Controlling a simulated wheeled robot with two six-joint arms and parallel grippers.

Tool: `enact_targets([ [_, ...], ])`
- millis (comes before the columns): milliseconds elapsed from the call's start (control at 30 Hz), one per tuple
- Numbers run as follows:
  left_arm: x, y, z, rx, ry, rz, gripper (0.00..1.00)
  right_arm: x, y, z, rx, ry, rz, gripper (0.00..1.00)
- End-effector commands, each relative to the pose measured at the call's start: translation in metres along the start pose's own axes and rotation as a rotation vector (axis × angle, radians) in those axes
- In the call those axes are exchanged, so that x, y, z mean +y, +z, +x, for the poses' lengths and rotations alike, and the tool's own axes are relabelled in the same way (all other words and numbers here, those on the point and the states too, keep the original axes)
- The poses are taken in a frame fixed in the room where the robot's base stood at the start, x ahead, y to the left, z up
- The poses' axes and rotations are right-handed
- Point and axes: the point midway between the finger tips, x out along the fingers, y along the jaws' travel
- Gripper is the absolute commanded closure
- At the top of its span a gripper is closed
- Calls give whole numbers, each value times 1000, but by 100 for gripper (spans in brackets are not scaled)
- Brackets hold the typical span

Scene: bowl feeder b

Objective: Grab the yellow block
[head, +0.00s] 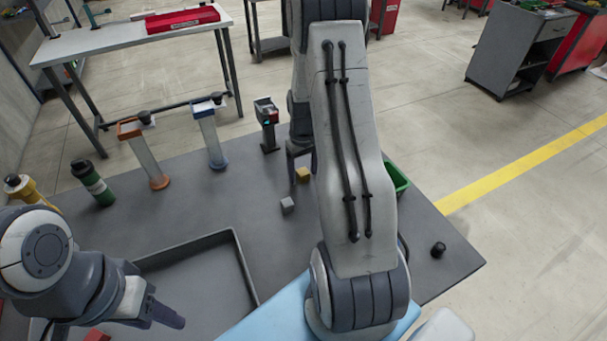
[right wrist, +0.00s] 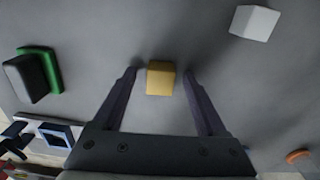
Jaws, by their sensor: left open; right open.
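The yellow block (head: 302,174) stands on the grey table (head: 190,215), partly beside my right arm in the head view. In the right wrist view the yellow block (right wrist: 161,78) lies between the tips of my right gripper (right wrist: 161,80), which is open with a gap on both sides. In the head view my right gripper (head: 300,158) is mostly hidden behind its arm, with a finger showing by the block. My left gripper (head: 165,315) is at the lower left near the tray, and its finger gap is not clear from this angle.
A grey block (head: 288,205) lies near the yellow one, also in the right wrist view (right wrist: 254,22). Several upright tubes, one green (head: 93,182), line the far edge. A dark tray (head: 243,262) is at the front left. A green bin (head: 397,178) is behind my right arm.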

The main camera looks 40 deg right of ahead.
Motion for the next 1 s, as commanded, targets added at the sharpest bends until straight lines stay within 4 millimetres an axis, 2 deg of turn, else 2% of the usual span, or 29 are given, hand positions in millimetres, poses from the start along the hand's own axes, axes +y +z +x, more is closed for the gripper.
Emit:
enact_targets([
  [133,0,0,0,0,0,0,50,0,0,0,0,0,0,25],
  [167,0,0,0,0,0,0,50,0,0,0,0,0,0,29],
  [300,0,0,0,0,0,0,50,0,0,0,0,0,0,82],
  [333,0,0,0,0,0,0,50,0,0,0,0,0,0,94],
  [367,0,0,0,0,0,0,50,0,0,0,0,0,0,100],
  [767,0,0,1,0,0,0,50,0,0,-7,2,1,0,100],
  [867,0,0,2,0,0,0,50,0,-1,-16,4,1,0,100],
  [1000,0,0,4,0,0,0,50,1,-2,-41,7,3,0,100],
])
